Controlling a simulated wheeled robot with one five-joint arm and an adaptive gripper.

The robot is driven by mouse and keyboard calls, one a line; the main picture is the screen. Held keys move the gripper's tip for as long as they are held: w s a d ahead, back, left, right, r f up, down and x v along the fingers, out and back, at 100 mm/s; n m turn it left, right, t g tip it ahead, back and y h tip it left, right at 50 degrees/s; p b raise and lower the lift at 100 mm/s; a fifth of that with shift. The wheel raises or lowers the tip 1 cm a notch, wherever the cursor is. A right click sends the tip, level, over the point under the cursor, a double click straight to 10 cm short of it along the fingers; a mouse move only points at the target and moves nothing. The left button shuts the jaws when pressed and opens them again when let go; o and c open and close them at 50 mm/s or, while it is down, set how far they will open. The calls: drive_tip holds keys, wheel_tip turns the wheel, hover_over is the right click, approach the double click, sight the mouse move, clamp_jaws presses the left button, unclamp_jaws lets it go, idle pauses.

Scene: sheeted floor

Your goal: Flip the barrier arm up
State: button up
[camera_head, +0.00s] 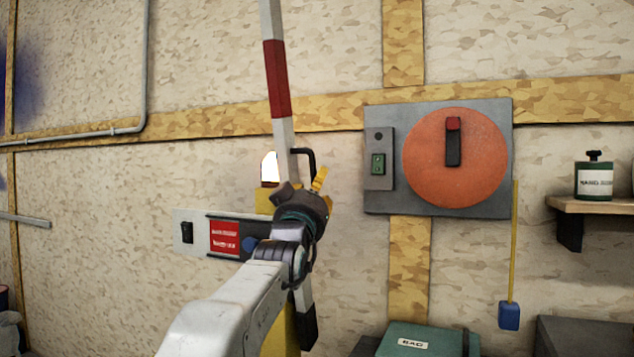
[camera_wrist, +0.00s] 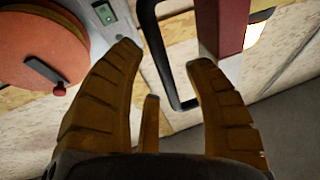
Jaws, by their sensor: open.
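The barrier arm (camera_head: 277,80), white with a red band, stands nearly upright in the head view, its top leaning slightly left and cut off by the frame. Its black handle (camera_head: 311,156) sticks out to the right, just above my gripper (camera_head: 318,182). In the wrist view my gripper (camera_wrist: 165,58) is open, and the black handle (camera_wrist: 168,70) shows between its yellow fingers. I cannot tell whether the fingers touch it. The barrier arm (camera_wrist: 232,25) is just right of the handle there. My gripper and arm hide part of the yellow post (camera_head: 280,335).
A grey wall panel (camera_head: 380,205) with an orange disc (camera_head: 425,160) and green switch (camera_head: 378,164) is to the right. A red-labelled plate (camera_head: 224,237) is behind my wrist. A green box (camera_head: 430,340), blue swatter (camera_head: 509,315) and shelf (camera_head: 590,206) are at the right.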

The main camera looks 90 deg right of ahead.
drive_tip(key=shift+x, duration=0.9)
drive_tip(key=shift+c, duration=0.2)
clamp_jaws()
